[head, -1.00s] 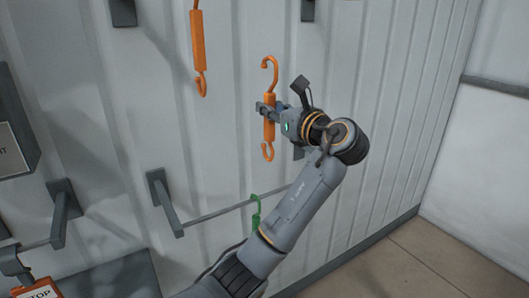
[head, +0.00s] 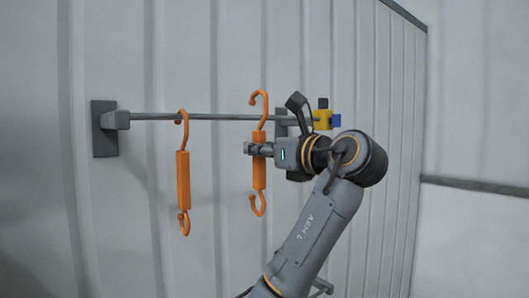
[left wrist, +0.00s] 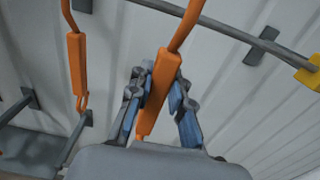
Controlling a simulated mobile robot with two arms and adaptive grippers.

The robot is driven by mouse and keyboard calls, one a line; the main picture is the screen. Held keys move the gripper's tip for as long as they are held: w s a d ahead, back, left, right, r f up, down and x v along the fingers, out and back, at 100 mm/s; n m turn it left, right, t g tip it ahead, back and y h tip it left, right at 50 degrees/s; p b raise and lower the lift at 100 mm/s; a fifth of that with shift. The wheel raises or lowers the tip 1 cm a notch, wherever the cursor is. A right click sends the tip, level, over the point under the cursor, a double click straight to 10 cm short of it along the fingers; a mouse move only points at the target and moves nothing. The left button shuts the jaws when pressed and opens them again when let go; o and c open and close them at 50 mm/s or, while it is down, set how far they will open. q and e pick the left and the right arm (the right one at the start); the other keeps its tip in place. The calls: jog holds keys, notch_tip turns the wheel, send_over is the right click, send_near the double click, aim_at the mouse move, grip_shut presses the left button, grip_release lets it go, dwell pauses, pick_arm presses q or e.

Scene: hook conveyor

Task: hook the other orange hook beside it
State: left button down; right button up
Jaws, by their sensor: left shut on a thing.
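One orange hook (head: 183,178) hangs from the upper grey rod (head: 215,117) toward its left end. My left gripper (head: 255,150) is shut on the other orange hook (head: 259,174) around its thick middle, to the right of the hanging one. The held hook is upright, and its top curve overlaps the rod in the head view; I cannot tell whether it touches. In the left wrist view the held hook (left wrist: 160,85) stands between the fingers, with the hanging hook (left wrist: 77,65) to the left. My right gripper is not in view.
The rod is fixed to the ribbed wall by a left bracket (head: 104,128). A yellow and blue block (head: 323,115) sits near the rod's right end. The rod between the two hooks is clear.

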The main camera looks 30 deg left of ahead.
pick_arm(q)
jog(key=w+a+f+b, duration=0.1)
jog(key=w+a+f, duration=0.2)
jog(key=a, duration=0.4)
jog(key=shift+a+f+b, duration=0.2)
jog(key=shift+a+b, duration=0.1)
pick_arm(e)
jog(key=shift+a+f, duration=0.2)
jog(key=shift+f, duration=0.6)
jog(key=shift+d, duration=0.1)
pick_arm(q)
jog(key=c, duration=1.1)
grip_release()
jog(key=shift+c, duration=0.2)
